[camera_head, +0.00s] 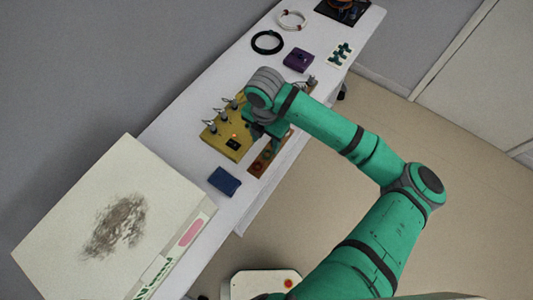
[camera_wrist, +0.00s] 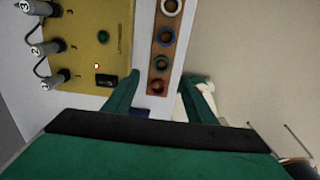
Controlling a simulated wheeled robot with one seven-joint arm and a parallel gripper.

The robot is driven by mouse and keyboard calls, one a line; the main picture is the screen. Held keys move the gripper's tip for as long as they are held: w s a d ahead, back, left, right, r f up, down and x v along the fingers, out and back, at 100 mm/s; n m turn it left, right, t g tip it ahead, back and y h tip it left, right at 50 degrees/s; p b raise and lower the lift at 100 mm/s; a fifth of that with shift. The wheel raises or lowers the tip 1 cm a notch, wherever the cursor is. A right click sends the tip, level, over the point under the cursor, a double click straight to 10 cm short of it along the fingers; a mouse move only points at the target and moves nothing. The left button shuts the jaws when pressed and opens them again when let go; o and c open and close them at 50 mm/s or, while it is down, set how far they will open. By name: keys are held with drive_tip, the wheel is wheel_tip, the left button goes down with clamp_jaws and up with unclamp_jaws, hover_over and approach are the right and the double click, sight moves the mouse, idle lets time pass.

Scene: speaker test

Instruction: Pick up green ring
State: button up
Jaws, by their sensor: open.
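The green ring (camera_wrist: 162,62) lies flat on a narrow brown wooden strip (camera_wrist: 152,103) in the wrist view. It is in a row between a blue ring (camera_wrist: 167,36) and an orange-brown ring (camera_wrist: 157,86); a white ring (camera_wrist: 172,6) is at the far end. My gripper (camera_wrist: 160,76) is open, its two green fingers on either side of the strip's near part, with nothing between them that I can see held. The height gap to the ring is hard to judge. In the head view the strip (camera_head: 268,158) is partly hidden by my arm.
A yellow panel (camera_head: 228,140) with knobs and cables stands left of the strip. A blue box (camera_head: 224,181), purple box (camera_head: 298,60), black loop (camera_head: 267,42) and white loop (camera_head: 292,20) lie on the white table.

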sight(267, 155)
drive_tip(key=shift+d+f, duration=0.15)
drive_tip(key=shift+f, duration=1.85)
drive_tip(key=shift+d+f, duration=0.1)
drive_tip(key=shift+f, duration=1.85)
drive_tip(key=c, duration=0.9)
